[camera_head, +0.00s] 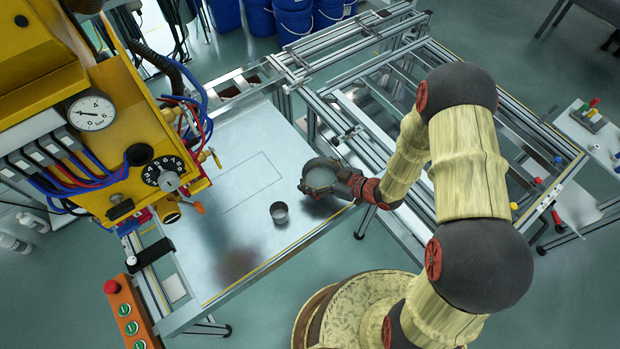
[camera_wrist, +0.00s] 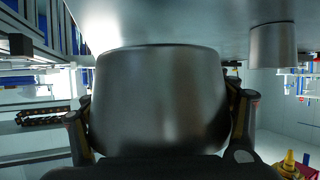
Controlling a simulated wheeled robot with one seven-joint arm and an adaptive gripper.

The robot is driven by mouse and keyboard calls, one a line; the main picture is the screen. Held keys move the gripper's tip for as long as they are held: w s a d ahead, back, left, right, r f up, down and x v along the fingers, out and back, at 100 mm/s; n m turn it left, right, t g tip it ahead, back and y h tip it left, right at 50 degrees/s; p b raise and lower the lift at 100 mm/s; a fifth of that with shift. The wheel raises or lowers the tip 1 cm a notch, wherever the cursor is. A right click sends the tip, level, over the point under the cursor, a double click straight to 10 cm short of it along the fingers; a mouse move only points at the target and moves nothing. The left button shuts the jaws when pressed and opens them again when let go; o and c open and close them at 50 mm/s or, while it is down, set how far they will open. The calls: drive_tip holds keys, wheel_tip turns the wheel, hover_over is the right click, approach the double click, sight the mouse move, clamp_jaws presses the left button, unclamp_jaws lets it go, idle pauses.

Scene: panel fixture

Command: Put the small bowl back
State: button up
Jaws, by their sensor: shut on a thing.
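The small bowl (camera_head: 320,179) is a round grey metal vessel with an open top, at the right part of the metal tabletop. My gripper (camera_head: 324,184) reaches in from the right and is shut on it, with fingers around its sides. In the wrist view the bowl (camera_wrist: 160,95) fills the middle, between the two fingers. That view looks inverted, with the tabletop at the top. The bowl looks roughly level. I cannot tell whether its base touches the table.
A smaller grey metal cup (camera_head: 279,212) stands left and nearer. A thin rectangular outline (camera_head: 250,182) marks the metal tabletop (camera_head: 222,268). A yellow panel (camera_head: 125,150) with a gauge and dial rises at left. Aluminium rails (camera_head: 350,120) lie behind and right. The tabletop's front is clear.

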sight(310, 177)
drive_tip(key=shift+w+a+f+b, duration=0.1)
drive_tip(key=shift+w+f+b, duration=0.1)
drive_tip(key=shift+f+b, duration=0.6)
drive_tip(key=shift+w+a+f+b, duration=0.1)
drive_tip(key=shift+w+f+b, duration=0.15)
drive_tip(key=shift+f, duration=0.9)
drive_tip(key=shift+f, duration=0.15)
drive_tip(key=o, duration=1.6)
drive_tip(key=shift+s, duration=0.1)
drive_tip(key=shift+o, duration=0.2)
